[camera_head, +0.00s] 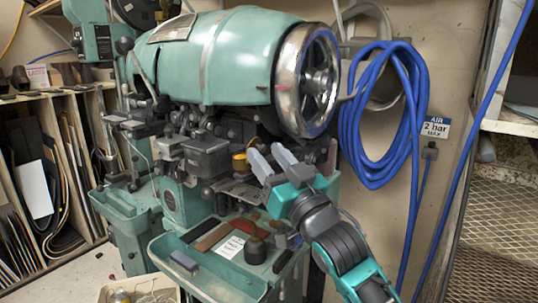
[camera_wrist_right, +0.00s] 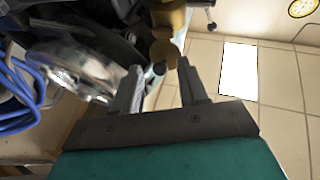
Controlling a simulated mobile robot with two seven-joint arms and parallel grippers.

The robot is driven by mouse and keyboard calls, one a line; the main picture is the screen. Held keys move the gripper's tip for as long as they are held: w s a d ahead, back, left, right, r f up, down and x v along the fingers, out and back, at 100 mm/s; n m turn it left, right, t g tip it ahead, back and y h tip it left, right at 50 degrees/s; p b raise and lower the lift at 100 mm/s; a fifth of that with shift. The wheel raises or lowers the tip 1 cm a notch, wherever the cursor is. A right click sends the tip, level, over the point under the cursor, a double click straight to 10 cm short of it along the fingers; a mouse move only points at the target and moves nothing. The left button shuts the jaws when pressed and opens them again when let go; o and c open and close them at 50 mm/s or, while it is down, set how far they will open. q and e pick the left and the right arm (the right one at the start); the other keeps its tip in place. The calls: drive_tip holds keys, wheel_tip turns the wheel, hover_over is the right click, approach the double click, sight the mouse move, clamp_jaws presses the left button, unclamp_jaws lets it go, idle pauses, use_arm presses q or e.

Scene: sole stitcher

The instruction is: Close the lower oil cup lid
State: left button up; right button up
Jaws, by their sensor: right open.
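The brass oil cup (camera_head: 240,163) sits on the teal stitching machine (camera_head: 225,60), below its large drum, in the head view. In the right wrist view the brass cup (camera_wrist_right: 170,18) is at the top, with a rounded brass piece, seemingly its lid (camera_wrist_right: 163,50), beside it. I cannot tell for sure how far the lid stands open. My right gripper (camera_head: 268,151) is open and empty, just right of the cup. In the wrist view its fingertips (camera_wrist_right: 159,67) lie either side of the lid's outer end; contact is unclear. My left gripper is out of view.
A chrome handwheel (camera_head: 290,80) is just above my right gripper. A teal tray (camera_head: 185,283) with small tools lies below. A coiled blue hose (camera_head: 385,165) hangs on the wall at right. Leather racks (camera_head: 95,150) stand at left.

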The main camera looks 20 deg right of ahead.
drive_tip(key=shift+w, duration=0.15)
clamp_jaws()
idle(0.4)
